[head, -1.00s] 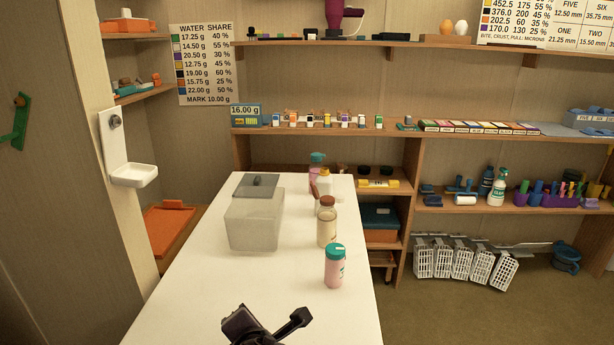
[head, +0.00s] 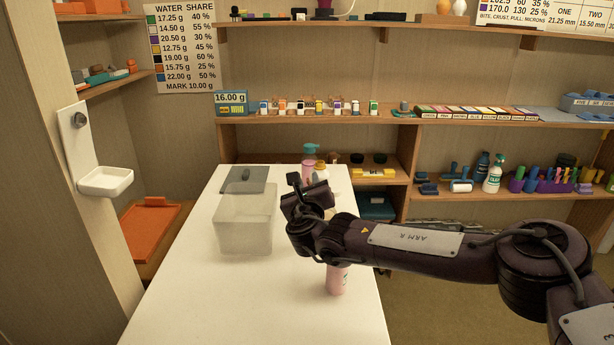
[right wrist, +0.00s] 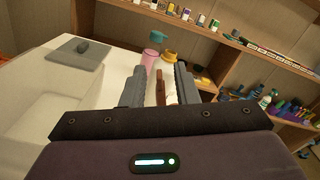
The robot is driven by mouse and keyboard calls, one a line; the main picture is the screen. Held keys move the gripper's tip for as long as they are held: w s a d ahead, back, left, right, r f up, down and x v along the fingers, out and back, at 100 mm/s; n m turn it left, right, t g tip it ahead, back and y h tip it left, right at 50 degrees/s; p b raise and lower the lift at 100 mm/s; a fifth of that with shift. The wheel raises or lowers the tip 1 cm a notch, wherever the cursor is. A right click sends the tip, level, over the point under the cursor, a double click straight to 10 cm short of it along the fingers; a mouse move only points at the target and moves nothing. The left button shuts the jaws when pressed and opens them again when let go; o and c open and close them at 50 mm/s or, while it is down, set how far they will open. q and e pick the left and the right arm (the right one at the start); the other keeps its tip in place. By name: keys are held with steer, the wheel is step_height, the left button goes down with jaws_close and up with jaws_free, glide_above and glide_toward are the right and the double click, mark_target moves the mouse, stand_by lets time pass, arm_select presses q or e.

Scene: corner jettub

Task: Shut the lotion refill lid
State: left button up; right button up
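In the right wrist view a narrow brown piece (right wrist: 160,88) stands upright between the fingers of my right gripper (right wrist: 160,78). It looks like the raised lid of the brown-capped bottle seen in the earlier head view; I cannot tell for sure that this is the lotion refill. The fingers are apart, with a gap on both sides of the brown piece. In the head view my right gripper (head: 308,192) is over the table's far right part, and with its arm hides most of that bottle. My left gripper is not in view.
On the white table (head: 190,275) stand a frosted bin (head: 245,222), a grey lid (head: 243,181) behind it, a pink pump bottle (head: 309,168), a yellow-capped white bottle (head: 320,173) and a pink bottle (head: 337,281) under my arm. The table's front left is clear.

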steer(key=shift+w+f, duration=0.1)
steer(key=shift+w, duration=1.8)
jaws_close()
